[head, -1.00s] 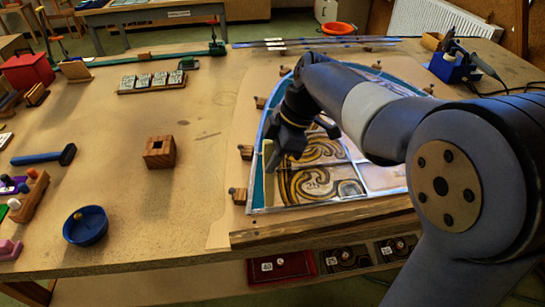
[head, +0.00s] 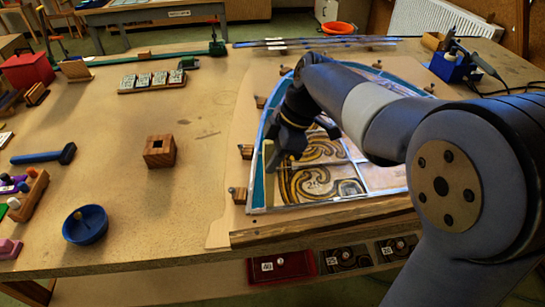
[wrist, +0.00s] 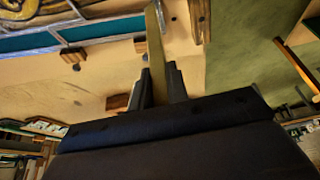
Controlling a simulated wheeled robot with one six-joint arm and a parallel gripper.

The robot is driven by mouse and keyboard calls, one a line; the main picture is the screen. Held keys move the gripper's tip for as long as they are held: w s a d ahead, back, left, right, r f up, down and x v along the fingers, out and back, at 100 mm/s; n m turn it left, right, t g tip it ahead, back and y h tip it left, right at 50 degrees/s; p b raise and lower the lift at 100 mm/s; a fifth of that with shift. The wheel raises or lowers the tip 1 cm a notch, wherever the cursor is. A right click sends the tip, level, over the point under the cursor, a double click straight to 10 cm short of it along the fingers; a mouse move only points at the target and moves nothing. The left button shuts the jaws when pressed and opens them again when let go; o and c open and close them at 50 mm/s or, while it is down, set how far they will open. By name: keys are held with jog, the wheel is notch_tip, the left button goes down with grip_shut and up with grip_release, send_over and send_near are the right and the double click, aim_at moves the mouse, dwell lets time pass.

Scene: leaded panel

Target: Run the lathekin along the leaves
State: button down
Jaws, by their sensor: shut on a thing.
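The lathekin (head: 268,156) is a flat, pale yellow-brown stick. My gripper (head: 280,158) is shut on it over the left edge of the leaded panel (head: 322,182). In the wrist view the lathekin (wrist: 155,50) stands up from between the two dark fingers (wrist: 160,88), its far end reaching the panel's blue border (wrist: 110,27). I cannot tell whether the lathekin's tip touches the lead.
Small wooden blocks (head: 246,151) ring the panel's edge, and a wooden batten (head: 330,226) runs along its front.

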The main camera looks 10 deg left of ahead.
jog(key=shift+f, duration=0.15)
jog(key=shift+d, duration=0.1)
jog(key=shift+w+d, duration=0.2)
jog(key=shift+d, duration=0.55)
jog(key=shift+w+d, duration=0.25)
jog(key=shift+d, duration=0.5)
jog(key=shift+w+d, duration=0.2)
jog(key=shift+d, duration=0.55)
jog(key=w+d, duration=0.4)
jog(key=d, duration=1.1)
jog(key=shift+w+p, duration=0.2)
jog(key=shift+p, duration=0.25)
dwell(0.5)
jog(key=shift+a, duration=0.1)
notch_tip(320, 180, up, 5)
jog(key=p, duration=0.4)
